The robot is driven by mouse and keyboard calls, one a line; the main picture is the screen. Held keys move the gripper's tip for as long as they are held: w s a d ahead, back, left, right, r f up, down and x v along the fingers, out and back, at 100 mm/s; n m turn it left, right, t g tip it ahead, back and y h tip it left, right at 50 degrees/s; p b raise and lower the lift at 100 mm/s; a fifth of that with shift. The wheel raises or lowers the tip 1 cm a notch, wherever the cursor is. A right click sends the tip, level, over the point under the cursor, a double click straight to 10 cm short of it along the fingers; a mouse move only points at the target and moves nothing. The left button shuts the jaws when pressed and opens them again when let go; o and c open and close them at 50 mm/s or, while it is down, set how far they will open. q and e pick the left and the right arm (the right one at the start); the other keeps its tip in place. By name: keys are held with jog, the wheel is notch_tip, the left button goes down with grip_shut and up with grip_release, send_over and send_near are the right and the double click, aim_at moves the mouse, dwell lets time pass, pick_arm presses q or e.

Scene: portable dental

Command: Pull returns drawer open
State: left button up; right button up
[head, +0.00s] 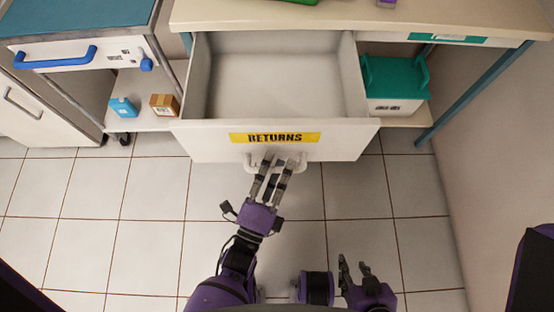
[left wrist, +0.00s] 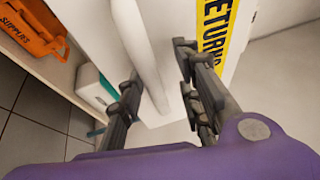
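The returns drawer (head: 345,140) is white with a yellow RETURNS label (head: 275,138). It stands pulled well out from the counter, and its inside is empty. My left gripper (head: 270,165) is at the white bar handle (head: 249,163) on the drawer front. In the left wrist view, its fingers (left wrist: 158,85) are spread on either side of the handle bar (left wrist: 140,45), with a gap seen on the right side; contact on the left side is unclear. My right gripper (head: 355,266) is low in the head view, away from the drawer, fingers apart and empty.
A green-lidded white box (head: 395,80) sits on the shelf to the right. A blue item (head: 123,107) and a brown box (head: 164,104) sit on the left shelf. A blue-handled cart (head: 80,55) stands at left. The tiled floor in front is clear.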

aim_at(284, 134)
pick_arm(q)
jog(key=shift+o, duration=0.7)
notch_tip(284, 134, up, 5)
jog(key=shift+f, duration=0.1)
jog(key=o, duration=1)
jog(key=r, duration=0.4)
jog(key=shift+w+d, duration=0.1)
jog(key=shift+w, duration=0.25)
jog(key=shift+o, duration=0.2)
jog(key=shift+r, duration=0.4)
jog(key=f, duration=0.2)
jog(key=f+g, duration=0.1)
jog(key=shift+s+f, duration=0.25)
jog(key=shift+f, duration=0.1)
jog(key=shift+s, duration=0.4)
jog(key=shift+c, duration=1.4)
jog(key=shift+s+a+f, duration=0.15)
jog(key=shift+s+a, duration=0.1)
jog(key=shift+s, duration=0.2)
jog(key=shift+c, duration=0.4)
jog(key=shift+v, duration=1.3)
jog(key=shift+c, duration=0.2)
jog(key=shift+v, duration=0.85)
jog(key=c, duration=0.8)
jog(key=shift+f+v, duration=0.2)
jog(key=shift+v, duration=0.7)
jog(key=shift+f+v, duration=0.2)
jog(key=shift+v, duration=0.7)
jog(key=shift+d, duration=0.15)
